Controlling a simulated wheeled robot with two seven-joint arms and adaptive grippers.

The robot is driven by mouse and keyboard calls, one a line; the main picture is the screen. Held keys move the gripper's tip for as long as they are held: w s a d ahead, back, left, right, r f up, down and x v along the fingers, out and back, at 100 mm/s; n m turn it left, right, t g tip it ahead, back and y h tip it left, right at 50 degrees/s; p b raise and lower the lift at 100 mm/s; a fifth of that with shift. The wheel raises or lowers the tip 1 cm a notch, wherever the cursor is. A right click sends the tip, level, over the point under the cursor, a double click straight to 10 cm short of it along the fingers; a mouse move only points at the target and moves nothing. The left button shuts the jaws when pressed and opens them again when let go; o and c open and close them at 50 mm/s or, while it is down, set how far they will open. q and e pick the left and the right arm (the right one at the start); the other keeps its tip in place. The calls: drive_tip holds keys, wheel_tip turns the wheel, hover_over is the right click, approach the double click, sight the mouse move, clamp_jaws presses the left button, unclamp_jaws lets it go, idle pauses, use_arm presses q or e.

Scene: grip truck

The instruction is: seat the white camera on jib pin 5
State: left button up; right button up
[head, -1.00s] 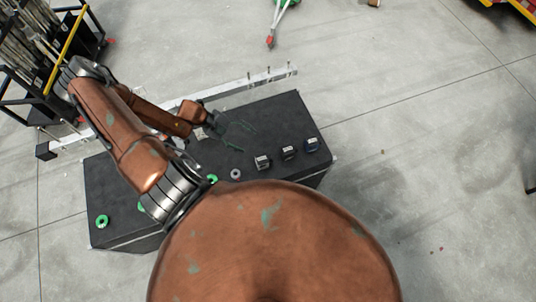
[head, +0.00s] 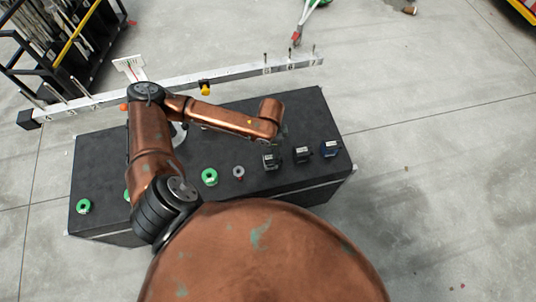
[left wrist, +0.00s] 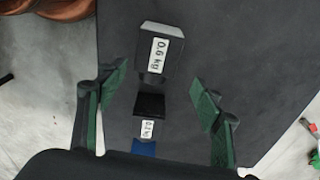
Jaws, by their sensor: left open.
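My left gripper (left wrist: 160,75) is open and points down, its two green fingers apart. Between and below the fingers is a dark block-like camera with a pale grey-white face (left wrist: 163,31) and a "0.6 kg" label. I take it as the white camera; in the head view it is the leftmost of three (head: 271,161). It stands on the black case, not held. My right gripper is not in view.
A black camera (head: 302,155) and a blue one (head: 331,149) stand in a row to the right. Green rings (head: 209,177) and a grey ring (head: 238,172) lie on the black case (head: 105,178). A loaded cart stands back left.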

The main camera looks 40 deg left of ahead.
sight(272, 161)
use_arm(q)
drive_tip(key=shift+s+f+n+g+y+b, duration=0.15)
drive_tip(key=shift+s+n+g+y+b, duration=0.15)
drive_tip(key=shift+s, duration=0.25)
drive_tip(key=shift+s+f, duration=0.1)
drive_tip(key=shift+f, duration=0.15)
wheel_tip(272, 161, down, 7)
drive_tip(key=shift+b, duration=1.1)
drive_tip(key=shift+a, duration=0.1)
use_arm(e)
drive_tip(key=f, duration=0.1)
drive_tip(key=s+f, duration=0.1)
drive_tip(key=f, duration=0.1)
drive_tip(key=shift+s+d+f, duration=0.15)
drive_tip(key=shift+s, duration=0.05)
use_arm(q)
drive_tip(key=shift+c, duration=0.3)
clamp_jaws()
drive_tip(key=c, duration=0.6)
unclamp_jaws()
drive_tip(key=shift+s, duration=0.1)
drive_tip(key=c, duration=0.4)
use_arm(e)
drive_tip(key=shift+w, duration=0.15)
